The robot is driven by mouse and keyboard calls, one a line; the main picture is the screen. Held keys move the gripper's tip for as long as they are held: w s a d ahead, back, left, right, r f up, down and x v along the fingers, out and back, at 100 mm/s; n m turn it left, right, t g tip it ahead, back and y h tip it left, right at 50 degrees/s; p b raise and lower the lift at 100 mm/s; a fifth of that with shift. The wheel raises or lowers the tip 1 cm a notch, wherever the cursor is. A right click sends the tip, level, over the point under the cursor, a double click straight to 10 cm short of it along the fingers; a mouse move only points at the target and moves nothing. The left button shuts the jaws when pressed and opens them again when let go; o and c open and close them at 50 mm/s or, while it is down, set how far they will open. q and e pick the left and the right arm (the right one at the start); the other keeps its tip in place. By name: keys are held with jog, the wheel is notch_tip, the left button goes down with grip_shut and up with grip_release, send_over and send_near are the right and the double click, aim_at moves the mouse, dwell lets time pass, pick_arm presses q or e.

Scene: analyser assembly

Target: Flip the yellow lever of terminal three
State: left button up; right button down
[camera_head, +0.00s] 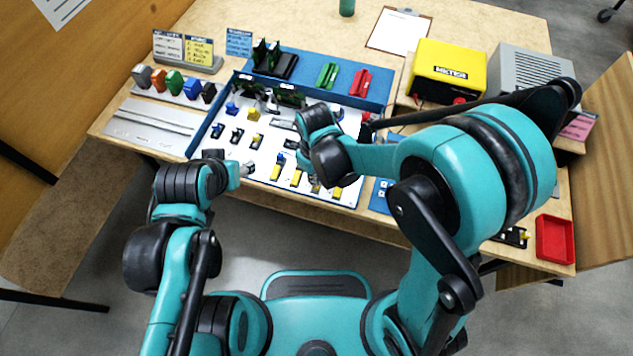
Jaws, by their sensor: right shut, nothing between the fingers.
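A white board (225,142) in a blue frame lies on the table and carries several small terminals and levers. Along its front edge is a row with yellow levers, among them one (276,172) left of my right gripper and one (296,178) close beside it. No terminal number is readable, so I cannot tell which is terminal three. My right gripper (315,182) is shut and empty, low over the front row; its wrist hides part of the board. My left gripper (246,170) is at the board's front-left edge, small in view, and its finger opening cannot be made out.
A yellow meter (447,70) and a grey box (530,75) stand at the right back. A blue tray (312,72) with green and red parts lies behind the board. Coloured connectors (174,82) stand at left. A red bin (555,238) is at the right front corner.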

jog(key=shift+f+b, duration=1.1)
jog(key=shift+f, duration=0.15)
dwell(0.8)
jog(key=shift+r, duration=0.15)
notch_tip(320, 180, up, 7)
jog(key=p, duration=0.5)
jog(key=shift+p, duration=0.3)
jog(key=shift+d+r, duration=0.1)
jog(key=shift+d, duration=0.1)
jog(key=s+d+r+m+t, duration=0.2)
jog(key=d+r+m+t, duration=0.1)
jog(key=d+r, duration=0.4)
jog(key=s+d+r+m+t, duration=0.3)
jog(key=d+r, duration=0.4)
jog(key=d, duration=0.3)
jog(key=shift+d+m+t, duration=0.2)
jog(key=shift+m+t, duration=0.3)
jog(key=shift+m, duration=0.7)
